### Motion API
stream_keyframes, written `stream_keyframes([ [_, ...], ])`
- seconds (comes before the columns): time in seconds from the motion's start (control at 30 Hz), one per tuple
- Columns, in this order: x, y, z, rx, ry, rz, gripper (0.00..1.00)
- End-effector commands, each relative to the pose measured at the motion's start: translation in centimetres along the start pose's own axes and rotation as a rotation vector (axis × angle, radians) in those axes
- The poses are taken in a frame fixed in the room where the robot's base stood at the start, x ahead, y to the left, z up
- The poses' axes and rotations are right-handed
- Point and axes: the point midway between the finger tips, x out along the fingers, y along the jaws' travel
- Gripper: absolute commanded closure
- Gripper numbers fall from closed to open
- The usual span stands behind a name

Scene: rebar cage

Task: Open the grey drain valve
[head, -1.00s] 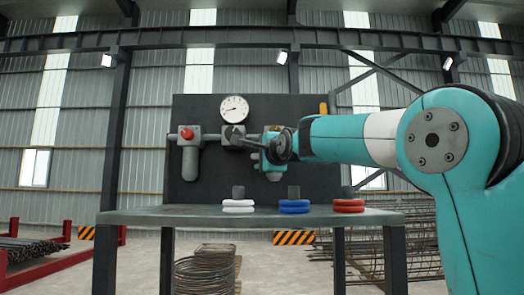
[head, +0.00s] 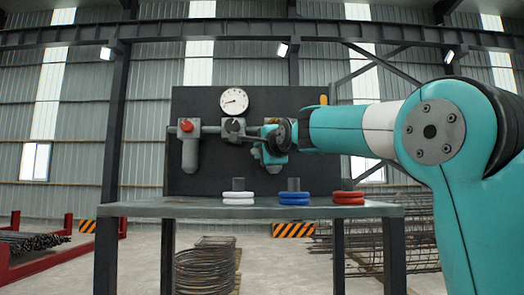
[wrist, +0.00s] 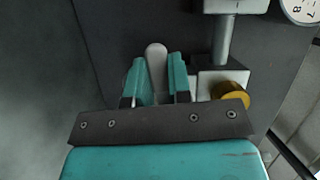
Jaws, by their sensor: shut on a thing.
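A grey, round-ended lever (wrist: 156,70) stands between the teal fingers of my gripper (wrist: 158,85) in the wrist view. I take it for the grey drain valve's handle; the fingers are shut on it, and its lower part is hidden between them. The valve cannot be made out there.
A brass-coloured knob (wrist: 231,96) is close right of my fingers. White (head: 238,198), blue (head: 294,198) and red rings (head: 348,197) sit on the table (head: 205,208).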

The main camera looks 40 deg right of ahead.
Motion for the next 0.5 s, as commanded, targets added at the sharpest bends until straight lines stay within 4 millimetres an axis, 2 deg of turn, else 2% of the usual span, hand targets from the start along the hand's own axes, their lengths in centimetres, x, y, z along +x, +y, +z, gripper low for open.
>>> stream_keyframes([
  [0.5,-0.1,1.7,-0.3,-0.422,-0.002,0.177,1.00],
])
